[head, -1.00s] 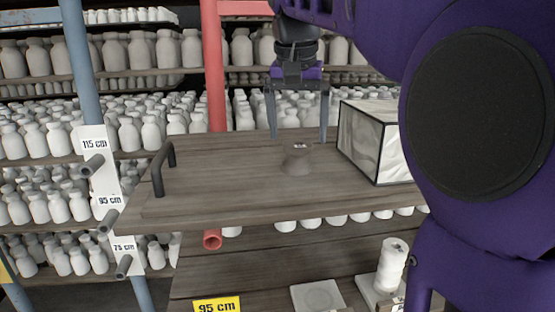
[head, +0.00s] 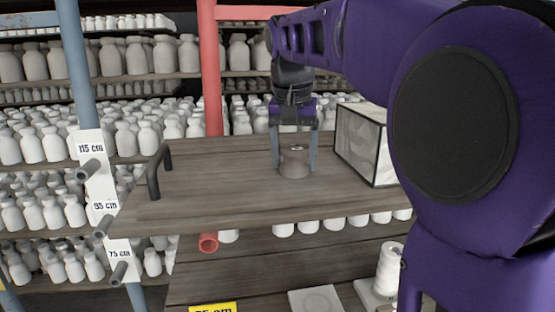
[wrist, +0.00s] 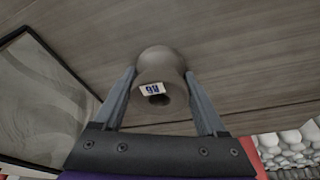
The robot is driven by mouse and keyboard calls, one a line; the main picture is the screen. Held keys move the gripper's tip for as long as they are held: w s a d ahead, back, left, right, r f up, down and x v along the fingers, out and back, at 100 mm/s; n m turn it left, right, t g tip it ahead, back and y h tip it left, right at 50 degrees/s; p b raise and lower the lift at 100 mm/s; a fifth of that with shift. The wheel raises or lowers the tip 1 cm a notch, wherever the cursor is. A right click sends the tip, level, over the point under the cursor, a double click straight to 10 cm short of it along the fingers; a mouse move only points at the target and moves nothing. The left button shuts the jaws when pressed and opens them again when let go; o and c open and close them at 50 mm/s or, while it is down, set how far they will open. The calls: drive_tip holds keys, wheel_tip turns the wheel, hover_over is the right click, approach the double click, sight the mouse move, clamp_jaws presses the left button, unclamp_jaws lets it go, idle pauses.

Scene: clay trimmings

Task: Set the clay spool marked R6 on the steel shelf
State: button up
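The clay spool (head: 295,163) is grey-brown and stands upright on a wooden board. Its label in the wrist view (wrist: 160,65) is upside down and seems to read R6. My gripper (head: 295,165) points down with one finger on each side of the spool. The fingers (wrist: 160,80) appear to touch its sides in the wrist view. The spool still rests on the board. I cannot tell for sure which surface is the steel shelf.
A pale, dark-edged box (head: 362,142) stands just right of the spool. A dark handle (head: 154,172) rises at the board's left end. A red post (head: 211,80) and racks of white bottles stand behind.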

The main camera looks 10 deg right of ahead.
clamp_jaws()
